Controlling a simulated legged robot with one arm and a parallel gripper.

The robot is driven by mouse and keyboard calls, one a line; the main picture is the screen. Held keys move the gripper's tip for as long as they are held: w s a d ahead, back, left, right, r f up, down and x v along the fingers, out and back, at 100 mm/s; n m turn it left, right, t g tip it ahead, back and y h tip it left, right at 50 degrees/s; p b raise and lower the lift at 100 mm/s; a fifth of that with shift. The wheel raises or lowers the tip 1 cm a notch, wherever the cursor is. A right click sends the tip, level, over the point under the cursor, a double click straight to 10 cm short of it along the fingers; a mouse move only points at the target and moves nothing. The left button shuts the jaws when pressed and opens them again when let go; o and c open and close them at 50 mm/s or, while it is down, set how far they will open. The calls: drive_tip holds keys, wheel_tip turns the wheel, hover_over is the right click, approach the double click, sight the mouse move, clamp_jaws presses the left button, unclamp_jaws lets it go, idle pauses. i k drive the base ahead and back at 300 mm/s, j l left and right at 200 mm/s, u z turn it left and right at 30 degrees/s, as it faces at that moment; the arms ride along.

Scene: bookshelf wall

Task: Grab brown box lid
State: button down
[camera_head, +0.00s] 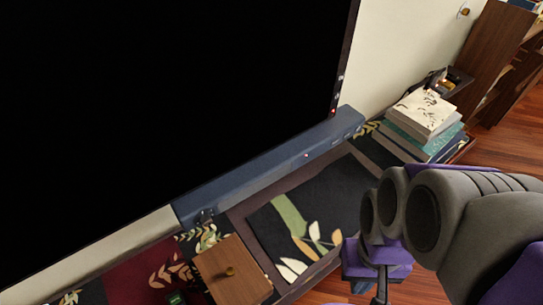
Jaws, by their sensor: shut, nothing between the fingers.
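A brown wooden box (223,285) stands at the bottom of the view, left of centre. Its flat brown lid (231,258) faces up, with a small brass-coloured knob (229,271) on it. The lid looks closed on the box. My gripper (381,286) is partly in view at the lower right, below my grey and purple arm. It is shut and empty, well to the right of the box and apart from it. Its lower end is cut off by the picture edge.
A large black screen (150,100) fills the upper left, with a blue-grey soundbar (270,165) below it. A patterned cabinet top (275,225) lies beneath. Stacked books (424,115) sit at its far right end. Wooden floor (508,145) shows at right.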

sight(231, 275)
drive_tip(key=u, duration=1.55)
drive_tip(key=k+l+z, duration=0.15)
drive_tip(key=k+l, duration=0.5)
